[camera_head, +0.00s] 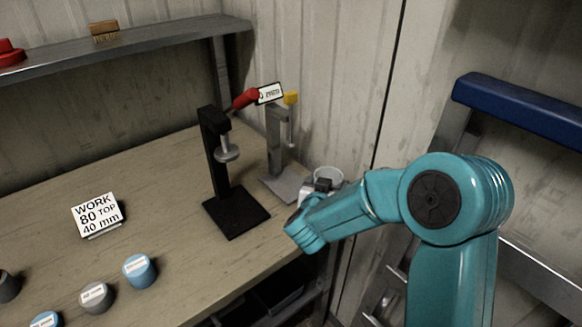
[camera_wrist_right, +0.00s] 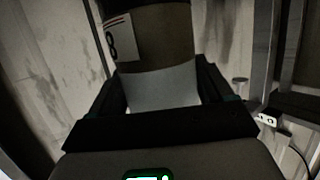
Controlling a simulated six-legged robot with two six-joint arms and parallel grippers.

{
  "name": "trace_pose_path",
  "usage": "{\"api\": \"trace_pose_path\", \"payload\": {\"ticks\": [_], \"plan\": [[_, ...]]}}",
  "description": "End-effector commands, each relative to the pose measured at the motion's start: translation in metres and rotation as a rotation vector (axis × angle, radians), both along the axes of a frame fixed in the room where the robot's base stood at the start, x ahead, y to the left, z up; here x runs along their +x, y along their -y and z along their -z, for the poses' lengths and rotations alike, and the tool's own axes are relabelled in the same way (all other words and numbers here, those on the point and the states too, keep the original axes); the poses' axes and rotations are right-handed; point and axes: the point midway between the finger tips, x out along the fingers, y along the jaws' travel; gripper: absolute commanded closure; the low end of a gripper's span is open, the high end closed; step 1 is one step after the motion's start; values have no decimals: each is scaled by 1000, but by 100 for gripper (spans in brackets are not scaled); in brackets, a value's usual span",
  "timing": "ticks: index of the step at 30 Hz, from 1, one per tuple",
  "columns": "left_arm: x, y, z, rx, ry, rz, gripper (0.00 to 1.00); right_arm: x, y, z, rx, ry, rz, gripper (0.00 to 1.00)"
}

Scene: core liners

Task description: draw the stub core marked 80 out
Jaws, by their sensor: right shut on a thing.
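In the right wrist view a brown cylinder (camera_wrist_right: 153,40) with a pale lower band (camera_wrist_right: 162,90) stands between the jaws. Its white label shows an 8 and is partly cut off, so I cannot read the full mark. My right gripper (camera_wrist_right: 160,82) is shut on this cylinder. In the head view my right gripper (camera_head: 322,186) is at the bench's right end, beside a pale round rim (camera_head: 329,173); its jaws are mostly hidden there. A white sign (camera_head: 97,212) on the bench reads "WORK 80 TOP 40 mm". My left gripper is not in view.
A black stand (camera_head: 218,165) and a grey stand (camera_head: 278,150) with a yellow top are left of my right gripper. A red handle (camera_head: 245,98) sits near them. Labelled blue (camera_head: 140,271) and grey (camera_head: 97,297) cylinders stand at the front left.

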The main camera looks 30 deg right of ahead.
Motion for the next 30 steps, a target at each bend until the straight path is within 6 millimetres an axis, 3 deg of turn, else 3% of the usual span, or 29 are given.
{"api": "trace_pose_path", "payload": {"ticks": [14,30], "plan": [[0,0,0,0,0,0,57,-4,1,-2,-1,3,2,47],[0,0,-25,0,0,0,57,-4,1,-30,-2,4,1,47]]}}
